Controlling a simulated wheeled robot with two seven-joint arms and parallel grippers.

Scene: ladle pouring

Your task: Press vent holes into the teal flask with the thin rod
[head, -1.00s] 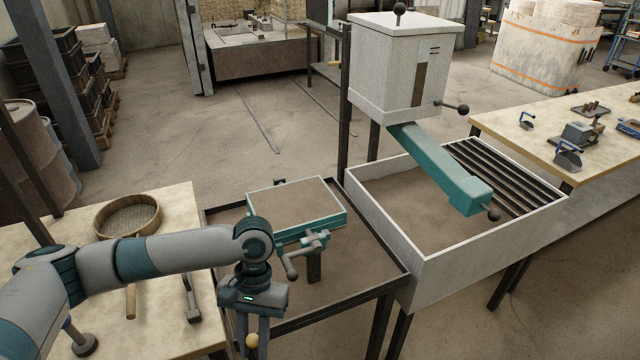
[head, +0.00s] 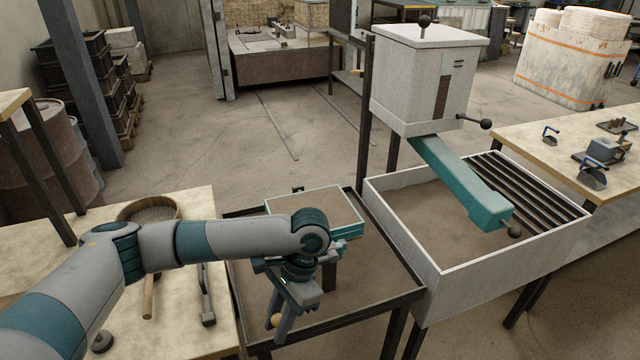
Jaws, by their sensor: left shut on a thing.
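The teal flask (head: 347,230) is a shallow teal box filled level with brown sand. It sits on a dark-framed, sand-covered table in the middle of the head view. My left gripper (head: 281,325) points down in front of the flask, to its near left, and my wrist overlaps the flask's front edge. The gripper is shut on the thin rod (head: 275,320), of which only a small pale wooden knob shows between the fingers. The rod's shaft is hidden or too small to make out. My right gripper is out of view.
The dark-framed table (head: 395,275) has bare sand around the flask. A grey hopper (head: 425,85) with a teal chute (head: 465,185) stands over a white-walled sand bin (head: 480,265) at right. A wooden bench (head: 185,330) at left holds a round sieve (head: 150,211) and tools.

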